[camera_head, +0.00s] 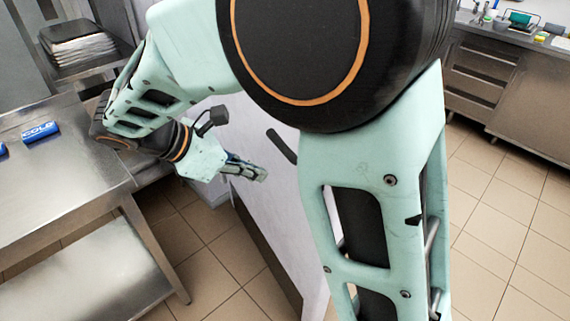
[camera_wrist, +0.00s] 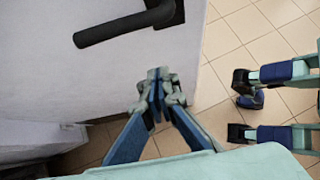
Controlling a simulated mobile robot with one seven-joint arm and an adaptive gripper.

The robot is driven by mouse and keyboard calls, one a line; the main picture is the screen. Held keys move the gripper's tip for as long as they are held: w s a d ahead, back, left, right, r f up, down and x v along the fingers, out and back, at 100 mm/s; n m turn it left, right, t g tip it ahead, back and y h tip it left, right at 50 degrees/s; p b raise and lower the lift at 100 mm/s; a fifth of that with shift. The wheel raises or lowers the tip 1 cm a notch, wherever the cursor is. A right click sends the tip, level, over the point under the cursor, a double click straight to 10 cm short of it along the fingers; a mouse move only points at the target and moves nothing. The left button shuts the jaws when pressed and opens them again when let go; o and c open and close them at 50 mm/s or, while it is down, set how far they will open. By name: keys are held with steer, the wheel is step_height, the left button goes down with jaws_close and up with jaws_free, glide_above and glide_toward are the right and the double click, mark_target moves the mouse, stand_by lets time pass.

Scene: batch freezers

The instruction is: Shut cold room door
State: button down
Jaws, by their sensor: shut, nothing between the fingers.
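The cold room door (camera_head: 284,200) is a pale panel standing away from the wall in the head view, partly hidden behind my arm. Its black lever handle (camera_head: 281,146) shows just right of my gripper. In the wrist view the door (camera_wrist: 50,75) fills the upper left, with the black handle (camera_wrist: 125,24) at the top. My gripper (camera_head: 262,176) is shut and empty, in front of the door's face below the handle. In the wrist view the closed fingertips (camera_wrist: 157,78) lie over the door's lower edge. I cannot tell whether they touch it.
A steel table (camera_head: 60,160) with blue cans (camera_head: 40,132) stands at the left. A rack with stacked trays (camera_head: 80,45) is behind it. Steel counters (camera_head: 510,85) run along the right. Tiled floor (camera_head: 500,230) is clear at the lower right.

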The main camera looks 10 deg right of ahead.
steer(key=d+r+x, duration=0.2)
steer(key=x, duration=1)
steer(key=shift+w+d+f, duration=0.25)
steer(key=shift+w, duration=0.05)
